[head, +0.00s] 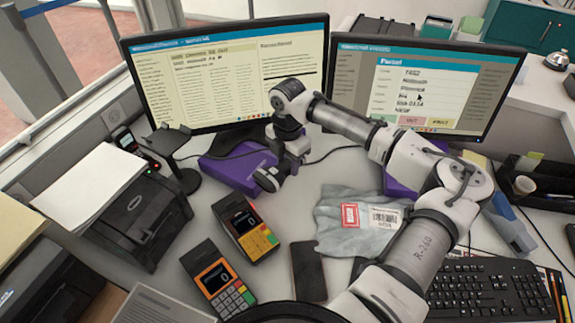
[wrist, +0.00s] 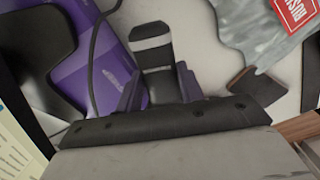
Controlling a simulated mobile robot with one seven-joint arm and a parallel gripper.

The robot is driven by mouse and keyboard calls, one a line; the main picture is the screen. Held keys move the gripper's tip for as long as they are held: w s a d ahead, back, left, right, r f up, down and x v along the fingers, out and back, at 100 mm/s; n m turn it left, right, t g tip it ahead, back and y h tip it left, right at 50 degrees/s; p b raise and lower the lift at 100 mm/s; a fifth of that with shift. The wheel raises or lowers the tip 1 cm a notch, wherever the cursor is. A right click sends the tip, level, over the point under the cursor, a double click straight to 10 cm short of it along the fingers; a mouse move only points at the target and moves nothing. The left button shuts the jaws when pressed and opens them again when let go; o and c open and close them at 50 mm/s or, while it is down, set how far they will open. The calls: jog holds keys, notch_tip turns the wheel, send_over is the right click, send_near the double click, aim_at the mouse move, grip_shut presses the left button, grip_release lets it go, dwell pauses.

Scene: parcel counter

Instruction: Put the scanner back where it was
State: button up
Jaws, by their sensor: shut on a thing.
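My gripper (head: 284,168) is over the counter in front of the left monitor, beside the left purple monitor riser. It is shut on a dark thing with a pale grey band (wrist: 152,50), which I take to be the scanner; its end also shows in the head view (head: 266,180). Much of it is hidden by my fingers and palm. A black stand (head: 168,140) with a flat top and round base is left of my gripper, in front of the left monitor. Nothing lies on the stand's top.
Two card terminals (head: 245,228) (head: 217,280) and a dark phone (head: 308,271) lie in front. A grey parcel bag (head: 350,238) with red and white labels lies to the right. A black printer (head: 135,215) stands left. A cable runs near the purple riser (head: 232,170).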

aim_at(288, 163)
jog(key=shift+f, duration=1.05)
jog(key=shift+f, duration=0.55)
jog(key=o, duration=1.1)
notch_tip(288, 163, up, 13)
jog(key=b, duration=0.2)
